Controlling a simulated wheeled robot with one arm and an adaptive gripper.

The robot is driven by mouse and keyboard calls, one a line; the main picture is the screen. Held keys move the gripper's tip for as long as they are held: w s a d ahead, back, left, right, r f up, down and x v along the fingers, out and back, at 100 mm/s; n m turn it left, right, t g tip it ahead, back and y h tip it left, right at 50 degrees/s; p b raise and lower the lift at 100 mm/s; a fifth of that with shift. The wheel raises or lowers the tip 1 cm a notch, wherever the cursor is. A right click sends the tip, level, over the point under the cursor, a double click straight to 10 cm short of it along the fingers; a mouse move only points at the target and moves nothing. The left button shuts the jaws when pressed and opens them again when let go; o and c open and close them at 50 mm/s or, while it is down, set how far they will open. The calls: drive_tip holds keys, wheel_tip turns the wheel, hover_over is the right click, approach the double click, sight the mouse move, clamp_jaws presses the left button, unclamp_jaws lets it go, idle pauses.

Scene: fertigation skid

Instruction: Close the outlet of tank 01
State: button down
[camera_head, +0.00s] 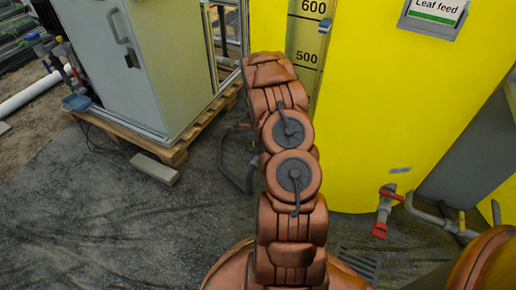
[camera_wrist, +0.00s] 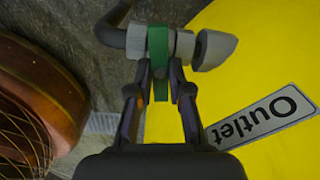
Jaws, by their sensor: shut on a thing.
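In the wrist view, my gripper (camera_wrist: 160,78) is shut on a green valve handle (camera_wrist: 158,45). The handle lies across a grey valve body (camera_wrist: 184,46), which joins a yellow tank wall (camera_wrist: 245,85). A plate reading "Outlet" (camera_wrist: 262,117) is on that wall, beside my gripper. In the head view, my gripper and the green handle are hidden behind my arm. A large yellow tank (camera_head: 390,110) there carries a "Leaf feed" label (camera_head: 436,12). No tank number is readable.
A red-handled valve (camera_head: 382,217) and grey pipe (camera_head: 440,217) sit low at the tank's right. A grey cabinet (camera_head: 150,65) stands on a wooden pallet (camera_head: 178,150) at left. A block (camera_head: 154,168) lies on the floor. A floor grate (camera_head: 358,262) is near my arm.

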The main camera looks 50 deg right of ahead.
drive_tip(key=shift+s+m, duration=0.1)
drive_tip(key=shift+m, duration=1)
drive_tip(key=c, duration=1.1)
unclamp_jaws()
wheel_tip(320, 180, up, 12)
